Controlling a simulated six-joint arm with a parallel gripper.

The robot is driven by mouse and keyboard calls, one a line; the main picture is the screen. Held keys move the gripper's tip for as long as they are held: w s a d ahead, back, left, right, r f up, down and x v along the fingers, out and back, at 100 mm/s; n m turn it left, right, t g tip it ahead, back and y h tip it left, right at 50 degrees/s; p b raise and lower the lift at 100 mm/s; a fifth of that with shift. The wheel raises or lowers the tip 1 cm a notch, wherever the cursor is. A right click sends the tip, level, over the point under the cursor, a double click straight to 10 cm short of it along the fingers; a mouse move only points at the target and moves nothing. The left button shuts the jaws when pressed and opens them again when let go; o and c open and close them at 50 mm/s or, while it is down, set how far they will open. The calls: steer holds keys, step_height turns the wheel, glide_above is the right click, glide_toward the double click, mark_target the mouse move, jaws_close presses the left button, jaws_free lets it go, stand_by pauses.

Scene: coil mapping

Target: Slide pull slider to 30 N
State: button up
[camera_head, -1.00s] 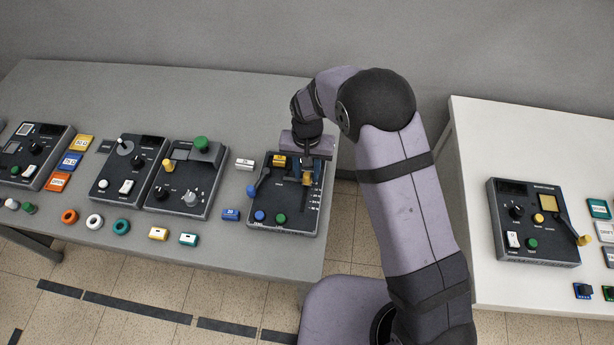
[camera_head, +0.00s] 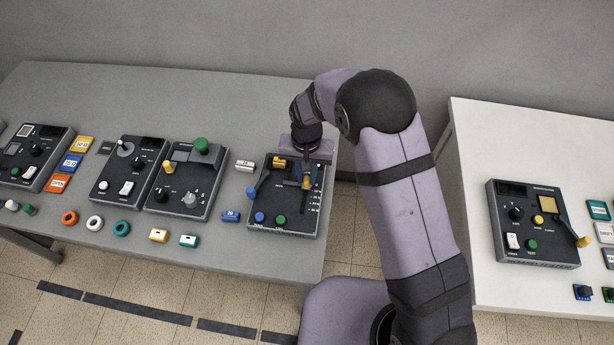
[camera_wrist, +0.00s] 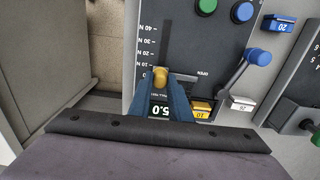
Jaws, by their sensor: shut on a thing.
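The pull slider's yellow knob (camera_wrist: 160,76) sits low in its dark slot, near the 0 to 10 N marks of the scale (camera_wrist: 146,48), which runs up to 40 N. The readout (camera_wrist: 160,111) beside it shows 5.0. My gripper (camera_wrist: 163,82) is shut on the knob, with its blue fingers on both sides of it. In the head view the knob (camera_head: 306,184) shows at my fingertips, on the dark panel (camera_head: 298,219) at the right end of the grey table. My fingers hide part of the panel near the readout.
On the same panel are a blue-knobbed lever (camera_wrist: 258,56), a green button (camera_wrist: 207,6) and a blue button (camera_wrist: 242,11). The slot above the knob is clear.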

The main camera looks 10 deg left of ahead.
mark_target(304, 203)
steer(key=shift+s, duration=1.3)
steer(key=shift+s+p, duration=0.3)
steer(key=shift+s, duration=1.05)
steer(key=o, duration=0.8)
steer(key=shift+r+p, duration=0.15)
steer(key=shift+p, duration=0.15)
